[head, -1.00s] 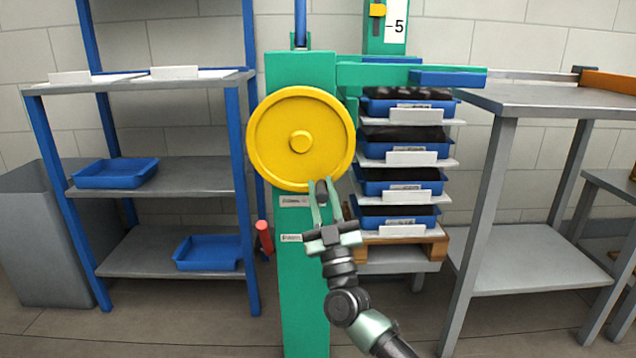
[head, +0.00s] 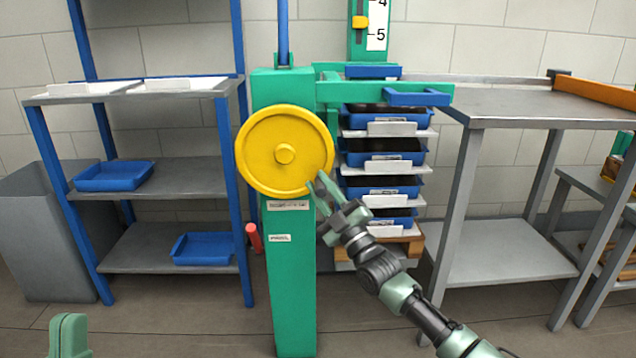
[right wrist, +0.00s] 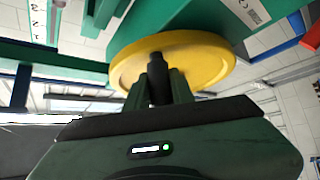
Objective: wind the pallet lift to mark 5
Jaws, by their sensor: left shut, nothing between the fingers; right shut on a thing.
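The yellow handwheel (head: 262,135) is on the front of the green lift column (head: 290,270). My right gripper (head: 319,183) is at the wheel's lower right rim. In the right wrist view its fingers are shut on the dark handle (right wrist: 159,88) that stands out from the yellow wheel (right wrist: 205,62). At the top, the yellow pointer (head: 360,22) is beside the white scale (head: 377,22), between 4 and 5 and nearer to 5. The lift's stack of blue trays (head: 383,152) is to the right of the column. My left gripper (head: 70,335) is low at the bottom left, shut and empty.
A blue-legged shelf (head: 150,180) with blue trays stands to the left, beside a grey bin (head: 35,235). A grey metal table (head: 540,105) stands close on the right of the stack. A red cylinder (head: 254,238) is by the column's left side.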

